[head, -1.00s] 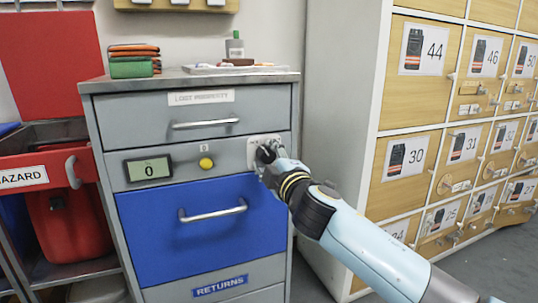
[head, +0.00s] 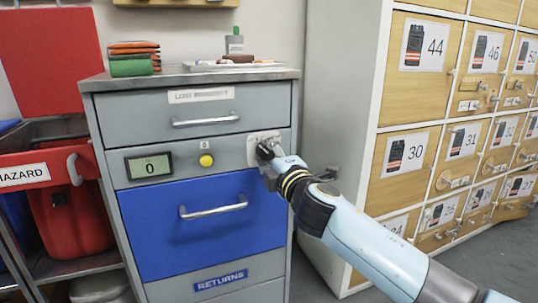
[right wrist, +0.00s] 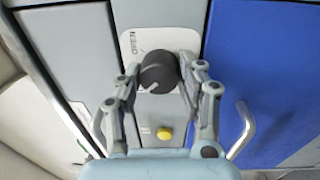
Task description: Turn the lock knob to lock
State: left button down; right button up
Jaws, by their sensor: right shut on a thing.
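The lock knob (right wrist: 158,71) is a dark round knob with a pale pointer mark, on a white plate (right wrist: 130,42) that reads OPEN in the right wrist view. The plate also shows in the head view (head: 252,150), at the right of the grey cabinet's middle panel. My right gripper (right wrist: 160,82) is shut on the knob, one finger on each side. In the head view my right gripper (head: 266,158) covers most of the knob. My left gripper is not in view.
A yellow button (head: 206,161) and a display showing 0 (head: 149,167) are left of the knob. A blue drawer (head: 205,228) with a bar handle is below, a grey drawer (head: 150,118) above. Numbered lockers (head: 440,90) stand at the right. A red HAZARD bin (head: 70,205) stands left.

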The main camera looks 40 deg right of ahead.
jog(key=shift+f, duration=0.2)
jog(key=o, duration=1.1)
jog(key=shift+r, duration=0.1)
jog(key=shift+o, duration=0.2)
jog(key=shift+s, duration=0.15)
jog(key=v, duration=1.1)
jog(key=shift+s+a, duration=0.15)
jog(key=shift+s, duration=0.2)
